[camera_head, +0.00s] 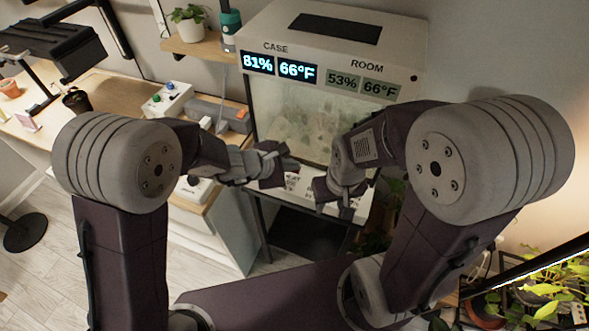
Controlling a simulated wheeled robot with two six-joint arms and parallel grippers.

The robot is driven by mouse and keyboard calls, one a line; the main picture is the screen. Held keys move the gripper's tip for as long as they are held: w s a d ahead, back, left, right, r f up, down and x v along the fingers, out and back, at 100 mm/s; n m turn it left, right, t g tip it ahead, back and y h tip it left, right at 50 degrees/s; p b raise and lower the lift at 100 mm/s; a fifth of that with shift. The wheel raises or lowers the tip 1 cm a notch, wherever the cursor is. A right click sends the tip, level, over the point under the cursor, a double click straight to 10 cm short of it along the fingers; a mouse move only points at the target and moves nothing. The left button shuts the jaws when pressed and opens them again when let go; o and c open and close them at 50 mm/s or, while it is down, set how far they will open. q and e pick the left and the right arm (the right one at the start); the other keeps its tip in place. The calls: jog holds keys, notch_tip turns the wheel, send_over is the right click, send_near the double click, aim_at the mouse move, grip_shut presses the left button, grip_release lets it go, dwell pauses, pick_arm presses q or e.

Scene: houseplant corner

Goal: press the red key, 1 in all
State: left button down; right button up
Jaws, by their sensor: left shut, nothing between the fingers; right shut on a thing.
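A white glass-fronted case (412,48) stands at the centre, with lit CASE and ROOM readouts on its upper front. A pale strip with small dark marks (292,183) runs below the glass, partly hidden behind my grippers. I cannot make out a red key on it. My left gripper (281,164) is shut and empty, in front of the lower glass. My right gripper (337,196) is lower and to the right, over the strip. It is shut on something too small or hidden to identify. I cannot tell whether either gripper touches the case.
A white box with coloured buttons (166,99) and a grey device with an orange part (222,114) sit on the wooden bench to the left. A potted plant (188,22) and a green bottle (230,27) are on a shelf above. Leafy plants (552,284) stand at lower right.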

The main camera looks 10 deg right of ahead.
pick_arm(q)
jog(key=shift+s+a+f+b, duration=0.1)
jog(key=shift+s+f+b, duration=0.1)
jog(key=shift+f+b, duration=0.2)
pick_arm(e)
jog(key=shift+s+a+f, duration=0.1)
jog(key=shift+s+f, duration=0.35)
jog(key=shift+f, duration=0.3)
pick_arm(q)
jog(key=shift+s, duration=0.1)
jog(key=shift+w+r+p, duration=0.2)
jog(key=shift+w+p, duration=0.2)
pick_arm(e)
jog(key=shift+r, duration=0.3)
pick_arm(q)
jog(key=shift+w+r+p, duration=0.2)
jog(key=shift+w+p, duration=0.25)
jog(key=shift+w, duration=0.4)
pick_arm(e)
jog(key=shift+w+a+r, duration=0.1)
jog(key=shift+w+r, duration=0.15)
pick_arm(q)
jog(key=shift+r, duration=0.1)
